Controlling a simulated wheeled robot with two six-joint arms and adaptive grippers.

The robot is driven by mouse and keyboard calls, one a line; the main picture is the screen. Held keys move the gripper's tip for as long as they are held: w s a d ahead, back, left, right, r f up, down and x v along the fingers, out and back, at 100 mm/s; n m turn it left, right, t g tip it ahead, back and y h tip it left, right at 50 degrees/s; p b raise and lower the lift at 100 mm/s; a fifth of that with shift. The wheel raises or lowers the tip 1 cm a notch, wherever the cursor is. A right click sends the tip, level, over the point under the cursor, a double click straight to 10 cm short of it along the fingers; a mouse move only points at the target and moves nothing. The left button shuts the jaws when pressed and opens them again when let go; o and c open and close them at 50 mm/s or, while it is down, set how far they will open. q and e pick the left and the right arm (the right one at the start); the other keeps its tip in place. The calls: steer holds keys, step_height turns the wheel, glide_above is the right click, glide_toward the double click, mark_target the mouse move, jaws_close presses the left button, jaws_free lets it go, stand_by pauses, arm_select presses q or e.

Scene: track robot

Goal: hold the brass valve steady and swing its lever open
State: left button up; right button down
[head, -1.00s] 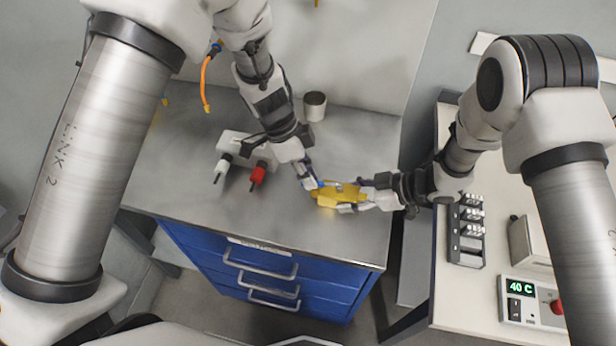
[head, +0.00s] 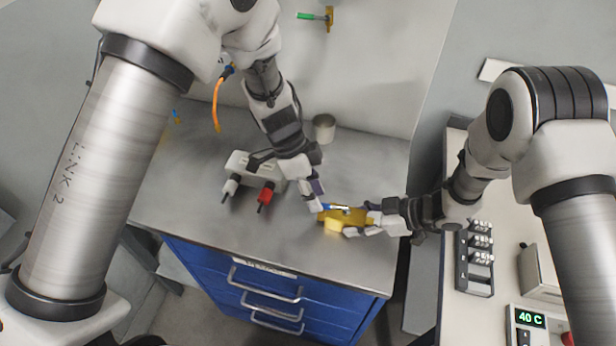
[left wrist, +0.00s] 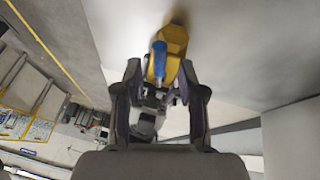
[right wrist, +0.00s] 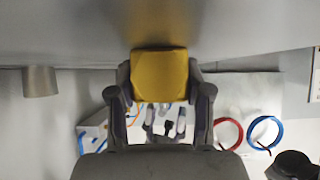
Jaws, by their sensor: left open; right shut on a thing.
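The brass valve (head: 352,216) is held just above the front right part of the steel worktop. My right gripper (head: 368,221) is shut on its body. The right wrist view shows the brass body (right wrist: 158,78) between both fingers. The blue lever (head: 336,207) lies on the valve's upper left side. My left gripper (head: 320,203) is open beside the lever. In the left wrist view the lever (left wrist: 159,58) stands ahead between the open fingertips, with the brass body (left wrist: 174,40) behind it. Whether a left finger touches the lever I cannot tell.
A white device (head: 243,168) with black and red connectors stands left of the valve. A grey cup (head: 324,128) stands at the back of the worktop (head: 200,195). A side table with a black rack (head: 476,262) and a 40 C display (head: 530,318) is at right.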

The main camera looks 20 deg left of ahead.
arm_select(q)
steer(key=v, duration=1.1)
arm_select(e)
steer(key=shift+c, duration=2)
jaws_free()
arm_select(q)
steer(key=shift+f, duration=0.1)
arm_select(e)
steer(key=shift+w, duration=0.1)
